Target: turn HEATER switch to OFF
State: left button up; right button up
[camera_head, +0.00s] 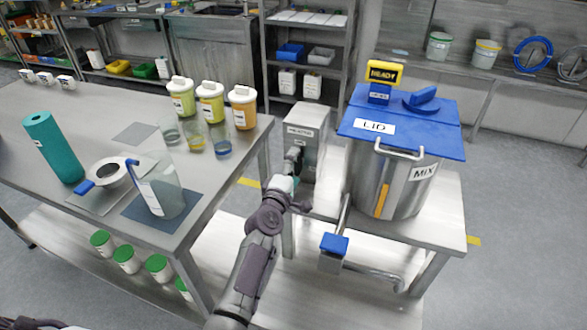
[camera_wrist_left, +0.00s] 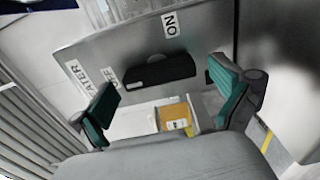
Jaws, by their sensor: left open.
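The heater switch is a black bar-shaped handle (camera_wrist_left: 160,72) on a grey metal panel in the left wrist view. An "OFF" label (camera_wrist_left: 109,77) is by its left end, and an "ON" label (camera_wrist_left: 170,23) is above its right part. A partly hidden label ending in "ATER" (camera_wrist_left: 79,73) is farther left. In the head view the grey heater box (camera_head: 310,122) stands left of the mixer, its dark handle (camera_head: 293,155) partly visible. My left gripper (camera_head: 287,182) is just below the handle. In the wrist view its teal fingers (camera_wrist_left: 165,102) are spread apart, with the handle ahead between them, seemingly not gripped.
The mixing tank (camera_head: 400,185) with a blue lid (camera_head: 420,110) stands close right of the box. A steel table (camera_head: 85,115) with tubs and jugs is at left. A pipe with a blue-topped block (camera_head: 333,245) is below right. Open floor lies between the left table and the back shelves.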

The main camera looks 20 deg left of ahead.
pick_arm(q)
jog(key=s, duration=1.2)
jog(key=shift+a, duration=0.2)
